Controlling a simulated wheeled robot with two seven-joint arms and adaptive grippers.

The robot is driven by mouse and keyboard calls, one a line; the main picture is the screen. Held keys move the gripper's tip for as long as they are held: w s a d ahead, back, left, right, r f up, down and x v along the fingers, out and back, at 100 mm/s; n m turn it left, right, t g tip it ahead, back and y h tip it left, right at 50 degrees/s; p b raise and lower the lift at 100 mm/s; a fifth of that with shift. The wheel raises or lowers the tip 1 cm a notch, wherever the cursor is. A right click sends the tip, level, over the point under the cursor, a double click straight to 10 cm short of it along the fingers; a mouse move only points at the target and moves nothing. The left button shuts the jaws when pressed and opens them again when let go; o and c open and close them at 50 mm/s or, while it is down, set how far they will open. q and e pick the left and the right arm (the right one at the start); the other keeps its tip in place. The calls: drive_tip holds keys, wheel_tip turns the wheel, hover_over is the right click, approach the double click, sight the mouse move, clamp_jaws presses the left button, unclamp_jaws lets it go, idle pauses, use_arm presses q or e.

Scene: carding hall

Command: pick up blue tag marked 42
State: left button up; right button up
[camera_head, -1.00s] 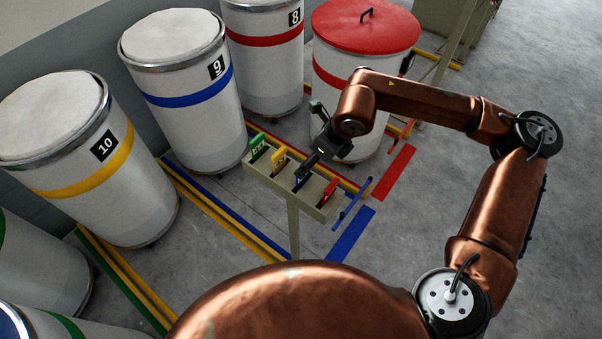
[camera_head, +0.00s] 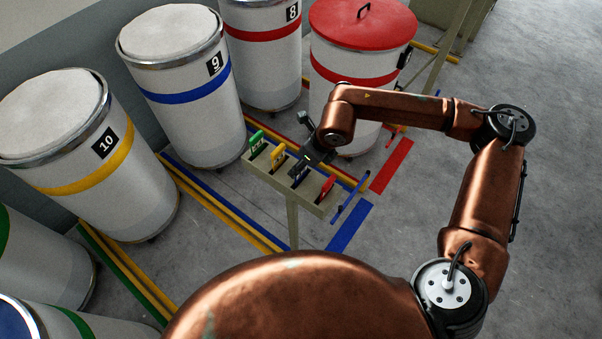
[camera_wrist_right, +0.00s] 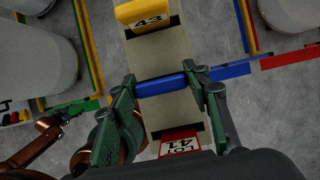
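The blue tag (camera_wrist_right: 162,84) stands in the rack, seen nearly from above in the right wrist view. Its label is not readable there; in the head view the tag (camera_head: 298,173) is partly covered by my gripper. My right gripper (camera_wrist_right: 160,80) is open, with one finger at each end of the tag. I cannot tell whether the fingers touch it. The right gripper also shows over the rack in the head view (camera_head: 312,160). Small dark parts at the left of the wrist view seem to be my left gripper (camera_wrist_right: 68,108), too small to read.
The beige rack (camera_head: 322,207) also holds a yellow tag marked 43 (camera_wrist_right: 142,14), a red tag marked 41 (camera_wrist_right: 181,144) and a green tag (camera_head: 257,142). Numbered drums, including drum 9 (camera_head: 187,118) and a red-lidded one (camera_head: 345,70), stand behind. Floor at right is clear.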

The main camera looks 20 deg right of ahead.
drive_tip(key=c, duration=0.6)
drive_tip(key=shift+r, duration=0.1)
